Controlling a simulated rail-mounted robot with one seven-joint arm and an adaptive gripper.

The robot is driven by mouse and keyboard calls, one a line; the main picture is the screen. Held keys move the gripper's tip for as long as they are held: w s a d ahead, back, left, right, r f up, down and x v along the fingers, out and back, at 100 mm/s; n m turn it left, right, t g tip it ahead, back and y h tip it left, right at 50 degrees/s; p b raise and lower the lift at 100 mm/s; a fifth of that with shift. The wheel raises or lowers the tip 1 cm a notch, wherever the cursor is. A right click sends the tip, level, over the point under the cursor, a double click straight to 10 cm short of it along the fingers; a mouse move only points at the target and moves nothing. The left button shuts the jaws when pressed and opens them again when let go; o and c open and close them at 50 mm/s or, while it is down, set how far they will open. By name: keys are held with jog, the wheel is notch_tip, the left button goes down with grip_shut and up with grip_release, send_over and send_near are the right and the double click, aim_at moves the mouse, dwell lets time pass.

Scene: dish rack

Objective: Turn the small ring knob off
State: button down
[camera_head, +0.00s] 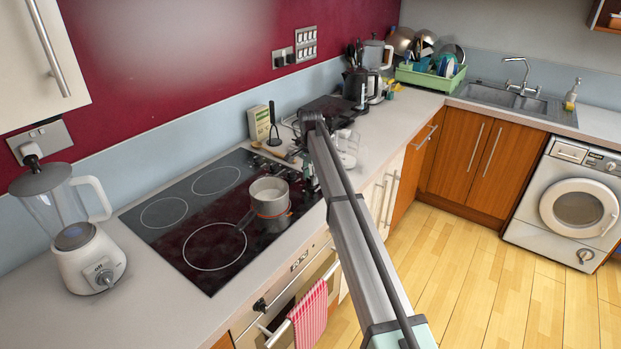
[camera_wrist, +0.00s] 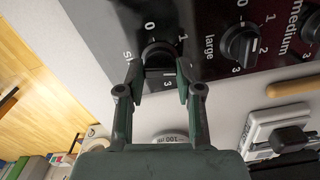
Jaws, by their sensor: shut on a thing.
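The small ring knob (camera_wrist: 158,52) is a round black knob on the black hob panel. Its label is mostly covered, with only the start of the word showing. The marks 0, 1 and 3 show around it, but I cannot tell where its pointer stands. My gripper (camera_wrist: 158,80) has a finger on each side of the knob and is shut on it. In the head view my gripper (camera_head: 308,172) is at the right end of the black hob (camera_head: 165,187), partly hidden by my arm.
The large knob (camera_wrist: 240,44) and the medium knob (camera_wrist: 311,27) sit beside the small one. A pot (camera_head: 269,197) stands on the hob, with a red glow at its base.

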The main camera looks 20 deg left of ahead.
jog(key=n, duration=0.4)
jog(key=shift+f+n+b, duration=0.15)
jog(key=shift+n+b, duration=0.15)
jog(key=shift+b, duration=0.05)
jog(key=n, duration=0.5)
jog(key=shift+b, duration=0.3)
jog(key=n, duration=0.5)
jog(key=shift+n, duration=0.4)
jog(key=shift+s+d+n+b, duration=0.1)
jog(key=shift+n+b, duration=0.25)
jog(key=shift+n, duration=2.25)
jog(key=c, duration=1.9)
grip_release()
jog(key=o, duration=1.1)
jog(key=shift+o, duration=0.2)
jog(key=shift+r, duration=0.2)
